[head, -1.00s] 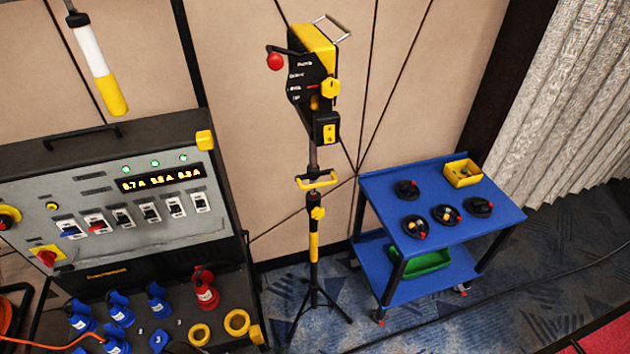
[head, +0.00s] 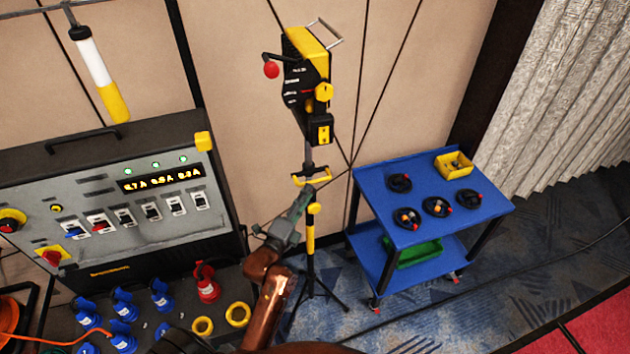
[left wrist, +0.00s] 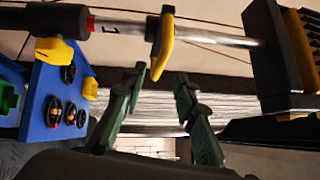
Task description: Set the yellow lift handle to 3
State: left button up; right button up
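The yellow lift handle (head: 311,179) is a bar with a dark collar on the upright tube of a tripod stand, below a yellow-black control box (head: 308,75). In the left wrist view the handle (left wrist: 163,50) crosses the silver tube sideways on. A small dark mark, too small to read surely, shows on the tube left of it. My left gripper (head: 305,192) is just below the handle. In the left wrist view its two green fingers (left wrist: 158,80) are apart, with the handle's lower end near the gap between their tips; contact cannot be told. My right gripper is out of view.
A grey power panel (head: 120,215) with blue and red plugs before it stands at left. A blue cart (head: 370,190) with black discs and a yellow bin (head: 454,165) stands right of the tripod. A cable crosses the floor at right.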

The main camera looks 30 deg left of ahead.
aim_at(315, 182)
pick_arm(q)
jog(key=w, duration=0.4)
jog(key=w+p, duration=0.1)
jog(key=w, duration=0.1)
jog(key=shift+w+a+r, duration=0.15)
jog(key=shift+a+r, duration=0.05)
jog(key=shift+r, duration=0.1)
grip_shut()
dwell(0.4)
